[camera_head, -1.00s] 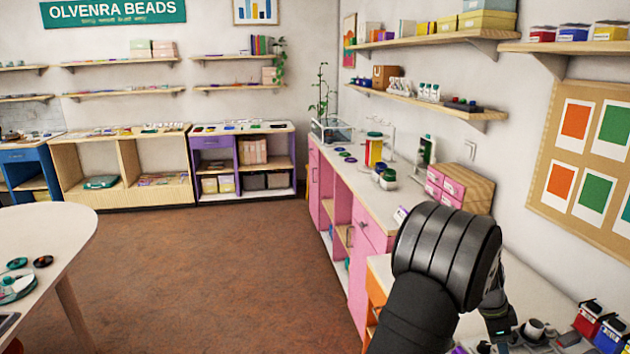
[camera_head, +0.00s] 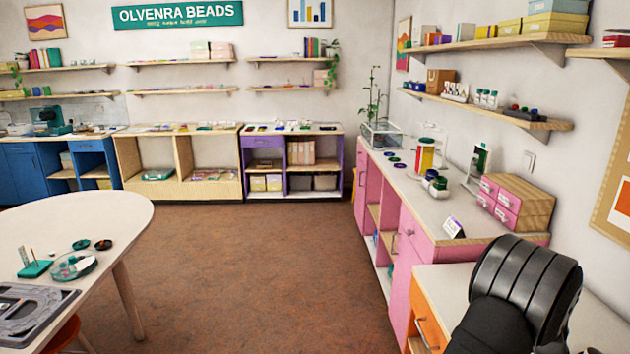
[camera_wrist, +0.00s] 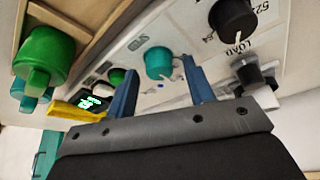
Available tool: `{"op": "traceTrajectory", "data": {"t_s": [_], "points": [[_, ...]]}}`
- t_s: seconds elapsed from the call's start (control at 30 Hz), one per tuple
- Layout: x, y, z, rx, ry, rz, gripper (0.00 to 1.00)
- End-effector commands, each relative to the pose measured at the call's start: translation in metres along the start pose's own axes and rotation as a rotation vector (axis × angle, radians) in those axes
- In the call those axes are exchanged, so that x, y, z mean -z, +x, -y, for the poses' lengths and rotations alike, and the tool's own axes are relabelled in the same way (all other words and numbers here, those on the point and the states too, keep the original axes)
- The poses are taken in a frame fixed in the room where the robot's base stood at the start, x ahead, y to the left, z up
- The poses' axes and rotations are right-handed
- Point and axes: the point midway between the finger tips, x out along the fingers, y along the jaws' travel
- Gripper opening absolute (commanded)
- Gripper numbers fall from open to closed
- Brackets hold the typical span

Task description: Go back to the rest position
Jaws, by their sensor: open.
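My gripper (camera_wrist: 165,78) shows in the wrist view with its two blue fingers apart and nothing held between them. A pale panel lies beyond the fingertips, with a teal knob (camera_wrist: 158,62) seen between them. I cannot tell whether the fingers touch anything. In the head view only a dark link of my arm shows at the lower right, and the gripper is out of that picture.
The wrist view shows a black knob (camera_wrist: 233,18) by "LOAD", a green knob (camera_wrist: 45,55) and a lit display (camera_wrist: 92,102). In the head view, a pink cabinet (camera_head: 408,290) stands beside my arm, a round-ended table (camera_head: 125,212) at left. Open brown floor (camera_head: 250,270) lies between.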

Motion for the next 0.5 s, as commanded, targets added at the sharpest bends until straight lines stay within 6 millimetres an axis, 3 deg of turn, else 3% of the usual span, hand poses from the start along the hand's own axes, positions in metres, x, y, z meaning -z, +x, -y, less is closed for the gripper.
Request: {"op": "traceTrajectory", "data": {"t_s": [0.17, 0.5], "points": [[0.000, -0.021, 0.001, 0.004, 0.000, -0.002, 0.49], [0.000, -0.088, 0.001, 0.003, 0.000, -0.002, 0.49]]}}
